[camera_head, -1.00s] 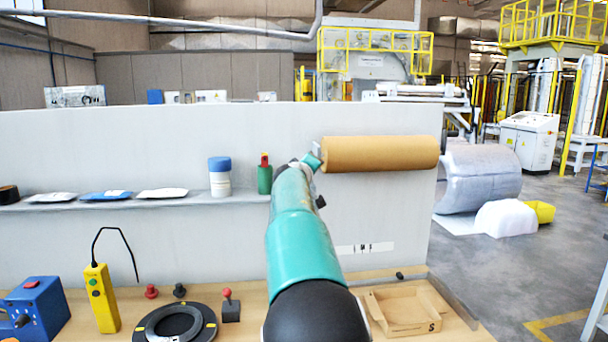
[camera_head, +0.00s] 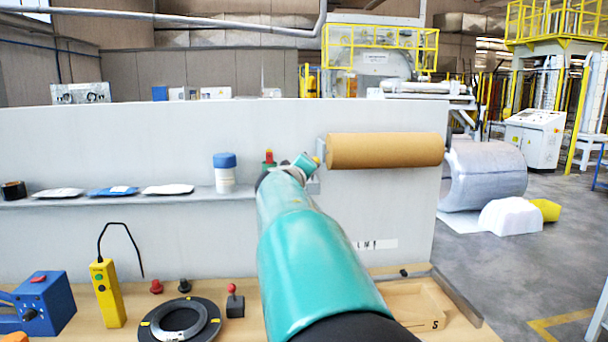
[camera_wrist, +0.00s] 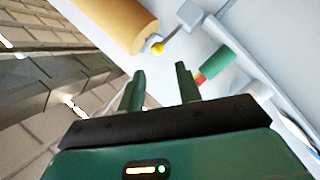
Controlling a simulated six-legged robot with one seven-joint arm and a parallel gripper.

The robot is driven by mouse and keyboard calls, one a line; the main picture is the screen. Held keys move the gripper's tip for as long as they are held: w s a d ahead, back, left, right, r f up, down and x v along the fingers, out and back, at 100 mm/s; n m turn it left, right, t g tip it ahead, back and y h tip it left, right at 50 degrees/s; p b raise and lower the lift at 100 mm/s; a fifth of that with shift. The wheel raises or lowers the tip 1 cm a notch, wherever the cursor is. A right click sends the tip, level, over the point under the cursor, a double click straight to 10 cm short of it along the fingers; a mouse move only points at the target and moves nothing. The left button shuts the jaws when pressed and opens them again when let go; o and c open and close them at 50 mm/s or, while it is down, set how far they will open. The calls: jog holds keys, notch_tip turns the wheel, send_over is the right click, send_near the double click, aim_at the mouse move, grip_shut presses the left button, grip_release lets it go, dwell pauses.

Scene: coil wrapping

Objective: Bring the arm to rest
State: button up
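My arm, teal, reaches from the bottom of the head view toward the grey wall panel (camera_head: 120,130). My gripper is mostly hidden behind the arm in the head view. In the wrist view my gripper (camera_wrist: 160,88) has two green fingers apart with nothing between them. A brown roll (camera_head: 385,150) is mounted on the panel to the right of the arm's end; it also shows in the wrist view (camera_wrist: 115,22). A green cylinder with a red and yellow top (camera_wrist: 215,65) lies beyond the right finger in the wrist view, apart from it.
A shelf holds a white jar with a blue lid (camera_head: 224,172) and several flat packets (camera_head: 112,191). On the bench are a yellow pendant control (camera_head: 107,295), a black ring (camera_head: 180,325), a blue device (camera_head: 45,305) and a cardboard tray (camera_head: 450,310). A wrapped coil (camera_head: 485,175) stands at right.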

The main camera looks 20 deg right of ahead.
jog(key=shift+s, duration=0.1)
dwell(0.4)
jog(key=s+d+f+m+g+y, duration=0.2)
jog(key=s+f+g, duration=0.1)
jog(key=s+f, duration=0.4)
jog(key=s+d+f+m+g+y, duration=0.1)
jog(key=s+d+f+m+g, duration=0.1)
jog(key=s+f, duration=0.5)
jog(key=s+a+f+g+y, duration=0.1)
jog(key=s+a+f+y, duration=0.1)
jog(key=s, duration=0.7)
jog(key=s+a+f+g+y, duration=0.1)
jog(key=s+a+f+y, duration=0.1)
jog(key=s+a+f, duration=0.2)
jog(key=s+a+f+g+y, duration=0.1)
jog(key=s+a+f, duration=0.3)
jog(key=s+a, duration=0.4)
jog(key=s+y, duration=0.1)
jog(key=s, duration=0.5)
jog(key=shift+a, duration=0.15)
jog(key=shift+f, duration=0.1)
